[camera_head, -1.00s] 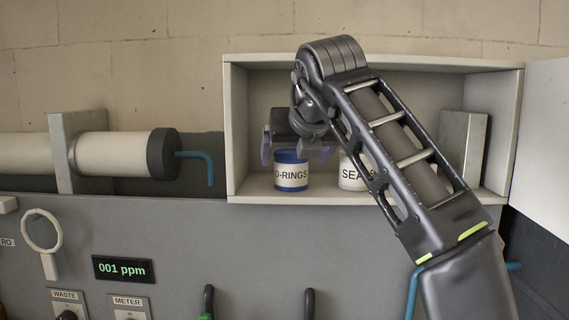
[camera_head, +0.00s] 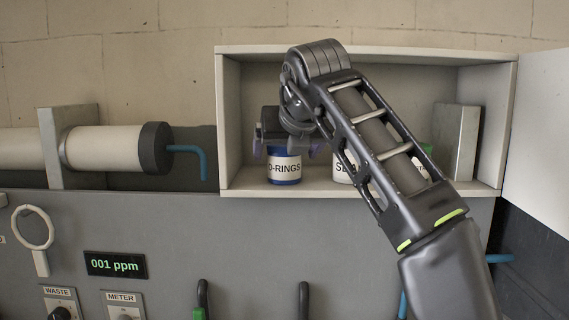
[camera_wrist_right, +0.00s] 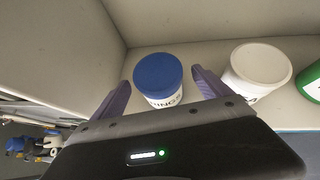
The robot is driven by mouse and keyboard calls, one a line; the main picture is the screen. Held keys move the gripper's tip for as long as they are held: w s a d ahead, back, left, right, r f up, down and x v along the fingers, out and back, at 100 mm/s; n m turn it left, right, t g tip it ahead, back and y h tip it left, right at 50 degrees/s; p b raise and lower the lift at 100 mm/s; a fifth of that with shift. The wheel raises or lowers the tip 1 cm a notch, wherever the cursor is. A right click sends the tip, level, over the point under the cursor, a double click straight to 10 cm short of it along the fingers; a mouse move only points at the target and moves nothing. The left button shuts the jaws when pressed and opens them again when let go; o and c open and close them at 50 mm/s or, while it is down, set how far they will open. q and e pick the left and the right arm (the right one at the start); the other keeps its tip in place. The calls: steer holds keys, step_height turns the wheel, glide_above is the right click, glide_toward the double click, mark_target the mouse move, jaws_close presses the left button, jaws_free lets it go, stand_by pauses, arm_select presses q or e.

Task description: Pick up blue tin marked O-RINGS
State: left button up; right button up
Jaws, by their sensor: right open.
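The blue tin with the white O-RINGS label (camera_head: 284,168) stands upright on the cabinet floor, at the left end of the open cabinet. In the right wrist view its blue lid (camera_wrist_right: 158,75) lies between the two purple fingers. My right gripper (camera_head: 285,150) is open, with one finger on each side of the tin's upper part. In the right wrist view the gripper (camera_wrist_right: 160,92) shows gaps between fingers and tin, so I see no grip. My left gripper is not in view.
A white tin (camera_head: 343,170) lettered SEA... stands to the right, partly behind my arm; a green tin (camera_wrist_right: 311,82) is beyond it. A grey panel (camera_head: 456,142) leans at the cabinet's right. The cabinet wall (camera_head: 229,120) is close on the left.

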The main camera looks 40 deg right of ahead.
mark_target(282, 157)
steer(key=x, duration=0.5)
steer(key=shift+w+p, duration=0.2)
steer(key=shift+p, duration=0.15)
steer(key=shift+c, duration=0.3)
steer(key=c, duration=1.5)
steer(key=shift+r, duration=0.2)
